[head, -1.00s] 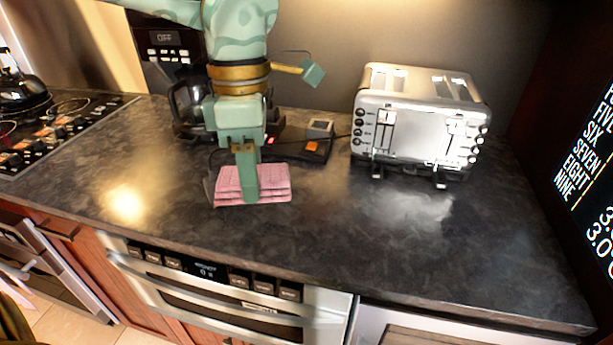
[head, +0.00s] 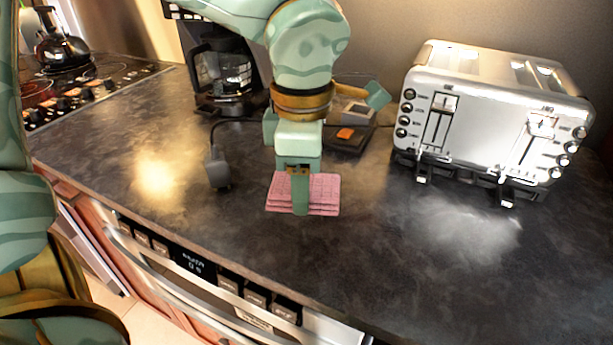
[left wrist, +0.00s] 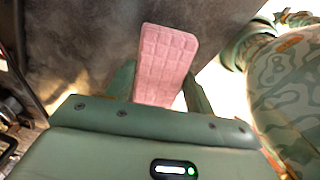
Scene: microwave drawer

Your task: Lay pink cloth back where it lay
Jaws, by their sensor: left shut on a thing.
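The pink cloth (head: 328,192) is folded in several layers with a grid pattern. In the head view it is over the dark counter, left of the toaster. My left gripper (head: 300,208) points down and is shut on the cloth. A finger hides the cloth's middle. I cannot tell if its underside touches the counter. In the left wrist view the cloth (left wrist: 167,55) stands out between the two fingers of my left gripper (left wrist: 160,88). My right gripper is not in view.
A silver toaster (head: 490,120) stands right of the cloth. A dark plug with a cable (head: 217,172) lies to its left. A coffee maker (head: 228,80) and a small dark device (head: 350,130) are behind. The counter (head: 400,250) is clear in front and to the right.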

